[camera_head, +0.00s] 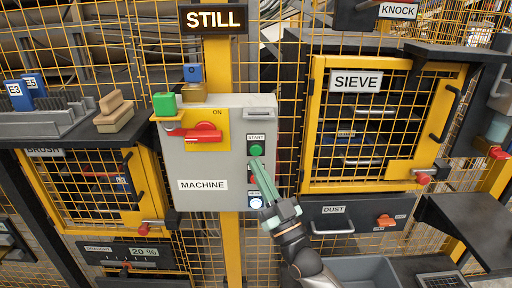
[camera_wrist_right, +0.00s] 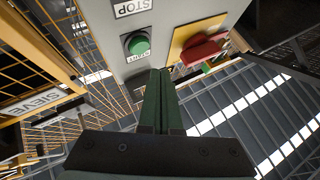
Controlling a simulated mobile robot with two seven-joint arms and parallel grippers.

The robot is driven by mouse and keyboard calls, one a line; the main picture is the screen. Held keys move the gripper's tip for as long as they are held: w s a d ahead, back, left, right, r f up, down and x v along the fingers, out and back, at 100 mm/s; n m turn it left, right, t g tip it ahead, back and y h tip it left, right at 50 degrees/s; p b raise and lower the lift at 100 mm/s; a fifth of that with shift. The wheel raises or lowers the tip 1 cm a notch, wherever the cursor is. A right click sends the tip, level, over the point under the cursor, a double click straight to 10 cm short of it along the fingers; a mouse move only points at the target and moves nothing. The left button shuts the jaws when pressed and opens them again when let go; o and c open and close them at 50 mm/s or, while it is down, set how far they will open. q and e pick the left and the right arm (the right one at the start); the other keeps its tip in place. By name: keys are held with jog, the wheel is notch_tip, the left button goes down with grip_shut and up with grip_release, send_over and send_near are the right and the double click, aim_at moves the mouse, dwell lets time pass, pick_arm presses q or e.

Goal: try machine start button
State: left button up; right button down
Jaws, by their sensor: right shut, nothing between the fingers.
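The grey machine box (camera_head: 205,160) carries a "MACHINE" label and hangs on the yellow post. Its green start button (camera_head: 255,150) sits under a "START" label on the right side of its face. My right gripper (camera_head: 255,163) is shut and empty, with its green fingertips just below the button in the head view. In the right wrist view the button (camera_wrist_right: 138,44) shows up and left of the fingertips (camera_wrist_right: 160,72), with a visible gap in the picture. I cannot tell the depth between them. The fingers partly cover the lower labels. My left gripper is not in view.
A red switch handle (camera_head: 204,133) lies across a yellow plate marked "ON". A lit sign (camera_head: 213,19) above reads "STILL". A pale round button (camera_head: 255,202) is low on the box. The yellow-framed sieve door (camera_head: 312,130) is right of the box, above the dust drawer (camera_head: 345,211).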

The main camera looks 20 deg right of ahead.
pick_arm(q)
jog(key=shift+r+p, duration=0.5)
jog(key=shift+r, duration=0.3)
pick_arm(e)
jog(key=s, duration=0.2)
jog(key=shift+s+a, duration=0.4)
